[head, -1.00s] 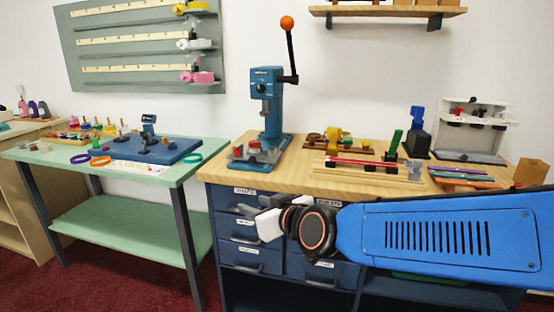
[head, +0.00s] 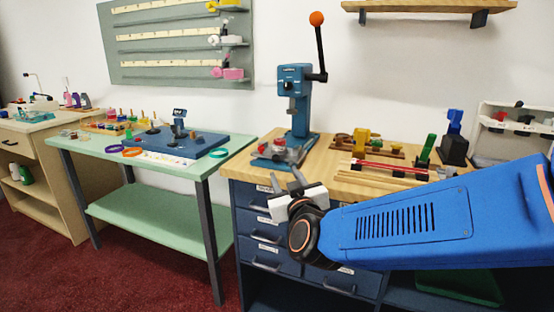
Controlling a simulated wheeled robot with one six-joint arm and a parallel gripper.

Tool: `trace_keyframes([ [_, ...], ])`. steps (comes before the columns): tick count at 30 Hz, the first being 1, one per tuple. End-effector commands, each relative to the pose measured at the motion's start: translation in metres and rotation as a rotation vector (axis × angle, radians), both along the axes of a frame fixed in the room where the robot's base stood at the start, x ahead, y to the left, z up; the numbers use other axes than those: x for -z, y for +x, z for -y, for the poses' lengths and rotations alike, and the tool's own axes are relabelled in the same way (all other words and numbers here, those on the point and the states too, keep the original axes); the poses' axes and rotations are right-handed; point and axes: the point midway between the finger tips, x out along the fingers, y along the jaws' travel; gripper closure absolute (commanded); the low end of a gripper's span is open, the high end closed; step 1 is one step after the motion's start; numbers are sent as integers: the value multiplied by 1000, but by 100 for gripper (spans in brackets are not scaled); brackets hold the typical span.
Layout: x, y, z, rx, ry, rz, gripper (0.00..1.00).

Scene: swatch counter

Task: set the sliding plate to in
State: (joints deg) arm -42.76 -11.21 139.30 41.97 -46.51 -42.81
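The blue lever press (head: 295,100) stands at the left end of the wooden counter, its black lever raised with an orange ball on top. The sliding plate (head: 268,160) appears to be the low blue part at the press base, with red and silver pieces on it. It seems to jut out toward the front left, but its exact position is too small to tell. My gripper (head: 289,179) is in front of the counter edge, just below the press base in the picture. Its two grey fingers point up, apart and with nothing visible between them.
The wooden counter (head: 350,182) has blue drawers below. A red bar (head: 388,170), a green holder (head: 428,148) and other tools stand right of the press. A green table (head: 190,172) with a blue board (head: 180,143) is at left. Red carpet in front is clear.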

Motion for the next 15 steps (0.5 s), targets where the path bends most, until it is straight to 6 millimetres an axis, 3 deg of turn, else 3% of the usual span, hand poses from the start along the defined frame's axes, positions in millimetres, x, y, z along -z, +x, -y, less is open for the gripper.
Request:
trace_keyframes([
  [15,1,84,-20,1,0,-2,62],
])
